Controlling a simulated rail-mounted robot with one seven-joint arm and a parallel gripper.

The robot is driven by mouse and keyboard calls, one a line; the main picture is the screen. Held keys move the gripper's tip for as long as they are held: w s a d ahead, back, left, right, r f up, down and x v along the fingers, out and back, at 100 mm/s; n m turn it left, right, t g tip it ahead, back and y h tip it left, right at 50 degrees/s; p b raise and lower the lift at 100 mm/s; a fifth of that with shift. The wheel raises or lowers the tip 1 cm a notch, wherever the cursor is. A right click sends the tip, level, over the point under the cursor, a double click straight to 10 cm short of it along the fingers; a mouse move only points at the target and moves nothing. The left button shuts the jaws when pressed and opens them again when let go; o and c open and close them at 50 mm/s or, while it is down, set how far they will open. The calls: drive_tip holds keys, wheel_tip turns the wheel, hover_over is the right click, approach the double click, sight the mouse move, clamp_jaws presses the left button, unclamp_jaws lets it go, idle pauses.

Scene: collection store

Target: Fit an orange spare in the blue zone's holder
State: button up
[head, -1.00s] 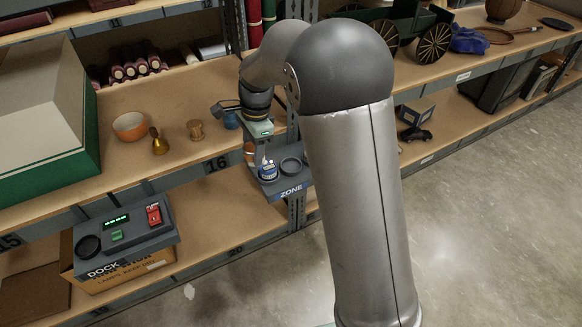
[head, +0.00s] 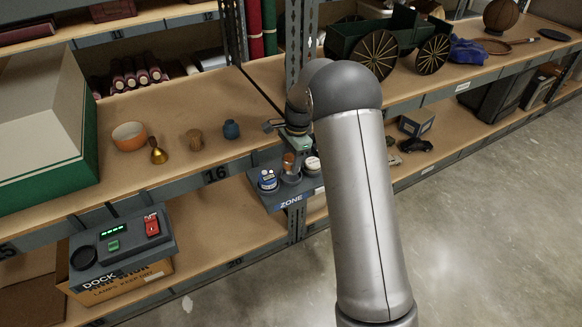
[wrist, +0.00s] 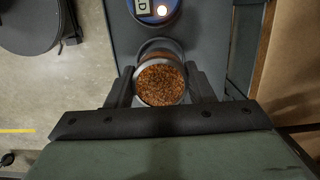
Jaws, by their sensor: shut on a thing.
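My gripper (head: 295,150) is shut on the orange spare (head: 289,163), a small jar, at the zone's shelf. In the wrist view the two dark fingers (wrist: 160,90) stand on either side of the jar, and its round top shows orange-brown grains (wrist: 160,82). The spare is over the middle holder (head: 291,179) of the zone's shelf (head: 290,198). A round grey rim (wrist: 158,46) shows just beyond the jar in the wrist view. I cannot tell whether the jar is above the holder or inside it.
A blue-and-white canister (head: 267,180) stands left of the holder, and a white-topped one (head: 312,164) stands right. A grey dock box (head: 120,250) is at lower left. A bowl (head: 129,136), bell (head: 158,152) and blue jar (head: 231,129) stand on the shelf.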

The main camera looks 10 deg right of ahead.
sight(291, 167)
drive_tip(key=shift+f, duration=1.55)
drive_tip(key=shift+f, duration=0.1)
drive_tip(key=shift+f+b, duration=0.3)
drive_tip(key=shift+f, duration=0.1)
drive_tip(key=shift+f, duration=0.1)
